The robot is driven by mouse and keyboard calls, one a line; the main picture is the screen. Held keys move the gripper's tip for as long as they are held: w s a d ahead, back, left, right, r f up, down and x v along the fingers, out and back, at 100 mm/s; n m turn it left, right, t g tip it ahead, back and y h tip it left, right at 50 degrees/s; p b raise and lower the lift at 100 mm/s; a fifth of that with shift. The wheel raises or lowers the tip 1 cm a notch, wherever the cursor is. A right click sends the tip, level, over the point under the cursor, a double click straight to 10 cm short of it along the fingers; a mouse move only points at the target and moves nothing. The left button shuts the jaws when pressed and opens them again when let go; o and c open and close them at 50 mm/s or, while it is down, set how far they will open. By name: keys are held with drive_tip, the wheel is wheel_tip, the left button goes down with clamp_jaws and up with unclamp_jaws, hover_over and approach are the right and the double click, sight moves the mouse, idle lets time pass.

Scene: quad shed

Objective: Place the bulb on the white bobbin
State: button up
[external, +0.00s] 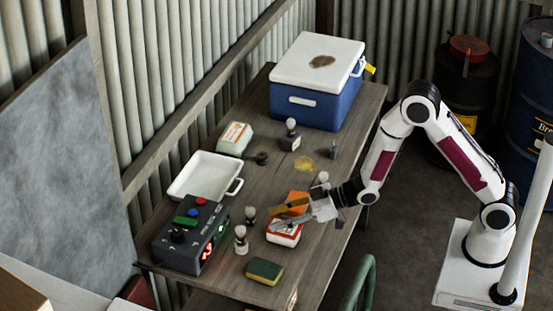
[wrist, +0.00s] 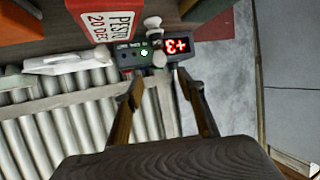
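My gripper (external: 282,216) is open over the red and white tub (external: 284,238) near the table's right side. In the wrist view its two fingers (wrist: 166,108) stand wide apart with nothing held between them. Two pale rounded tops show beyond the fingers in the wrist view, an upper one (wrist: 152,22) and a lower one (wrist: 160,58). I cannot tell for sure which piece is the bulb or the white bobbin.
A dark control box (external: 190,238) with red digits stands at the table's left. Behind it are a white tray (external: 205,176), a pale carton (external: 235,138) and a dark block with a round white top (external: 290,136). A blue cooler (external: 312,100) is at the back, a sponge (external: 264,271) in front.

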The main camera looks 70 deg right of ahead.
drive_tip(key=shift+r, duration=0.15)
drive_tip(key=s+d+r+m+g+h, duration=0.1)
drive_tip(key=s+d+r+g+h, duration=0.1)
drive_tip(key=s+d+r, duration=0.45)
drive_tip(key=s+d+r+m+g+h, duration=0.1)
drive_tip(key=s+d+r+h, duration=0.2)
drive_tip(key=s+r, duration=0.5)
drive_tip(key=s+r+m+g, duration=0.1)
drive_tip(key=s+r+g, duration=0.1)
drive_tip(key=s, duration=1.1)
drive_tip(key=s+d+r+m+g, duration=0.1)
drive_tip(key=s+r+g, duration=0.1)
drive_tip(key=s, duration=1.1)
drive_tip(key=shift+d+r, duration=0.15)
drive_tip(key=shift+r, duration=0.25)
